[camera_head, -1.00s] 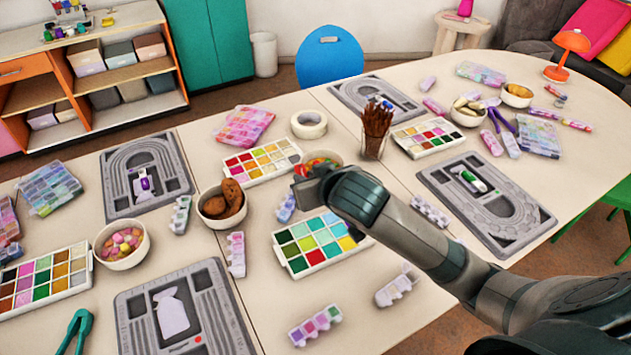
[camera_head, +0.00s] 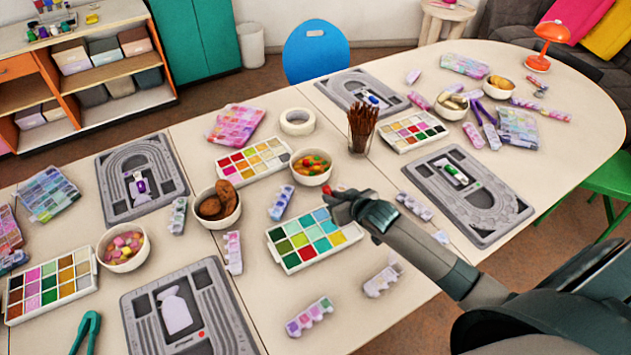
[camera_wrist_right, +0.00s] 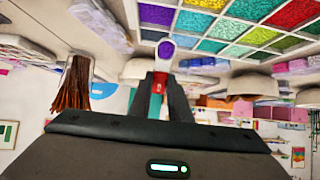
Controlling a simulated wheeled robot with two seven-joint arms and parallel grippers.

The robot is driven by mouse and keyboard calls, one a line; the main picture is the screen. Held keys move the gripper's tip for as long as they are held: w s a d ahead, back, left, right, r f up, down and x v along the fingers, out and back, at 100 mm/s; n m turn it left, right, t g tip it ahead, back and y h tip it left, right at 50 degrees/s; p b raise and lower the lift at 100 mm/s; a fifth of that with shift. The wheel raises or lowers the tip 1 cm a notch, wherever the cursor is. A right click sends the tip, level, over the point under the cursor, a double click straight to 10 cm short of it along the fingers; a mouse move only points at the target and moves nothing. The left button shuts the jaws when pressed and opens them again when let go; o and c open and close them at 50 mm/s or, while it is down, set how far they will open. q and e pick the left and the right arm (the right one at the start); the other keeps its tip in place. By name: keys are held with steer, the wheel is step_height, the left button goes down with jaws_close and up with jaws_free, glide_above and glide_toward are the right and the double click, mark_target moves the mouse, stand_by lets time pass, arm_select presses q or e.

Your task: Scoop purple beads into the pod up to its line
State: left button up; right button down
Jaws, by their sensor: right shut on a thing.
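My right gripper (camera_head: 345,204) is above the far right corner of the green and teal bead tray (camera_head: 297,254). In the right wrist view (camera_wrist_right: 160,95) it is shut on a red-handled scoop (camera_wrist_right: 161,80). The scoop's oval end shows purple inside; whether that is beads is too small to tell. A bead tray with a purple compartment (camera_wrist_right: 156,14) fills the top of that view. A small container with purple in it (camera_head: 141,186) stands on the left grey board (camera_head: 113,196). I cannot tell if it is the pod, and its line is not visible.
A bowl of mixed beads (camera_head: 311,165), a bowl of brown pieces (camera_head: 217,207) and a glass of brown sticks (camera_head: 361,130) stand nearby. Grey boards with small containers lie at right (camera_head: 490,228) and front left (camera_head: 131,297). Small bead strips lie in front.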

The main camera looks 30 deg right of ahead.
steer(key=f, duration=0.1)
steer(key=d+f, duration=0.1)
steer(key=s+d+f, duration=0.1)
steer(key=f, duration=0.1)
steer(key=shift+w+r, duration=0.15)
steer(key=shift+r, duration=0.1)
stand_by(0.3)
steer(key=shift+w+r+p, duration=0.15)
steer(key=shift+r+p, duration=0.1)
steer(key=shift+r, duration=0.4)
steer(key=shift+w+r+p, duration=0.15)
steer(key=shift+r+p, duration=0.1)
steer(key=shift+r, duration=0.4)
steer(key=shift+w+a+r+g+p, duration=0.1)
steer(key=shift+w+r+g+p, duration=0.3)
steer(key=shift+g+p, duration=0.75)
steer(key=shift+w+d+r+g+p, duration=0.1)
steer(key=shift+w+r+g+p, duration=0.25)
steer(key=shift+g+p, duration=0.85)
steer(key=shift+w+a+r+g+p, duration=0.1)
steer(key=shift+w+r+g+p, duration=0.3)
steer(key=shift+p, duration=1.3)
steer(key=shift+w+f, duration=0.1)
steer(key=shift+f, duration=0.05)
steer(key=shift+a, duration=0.1)
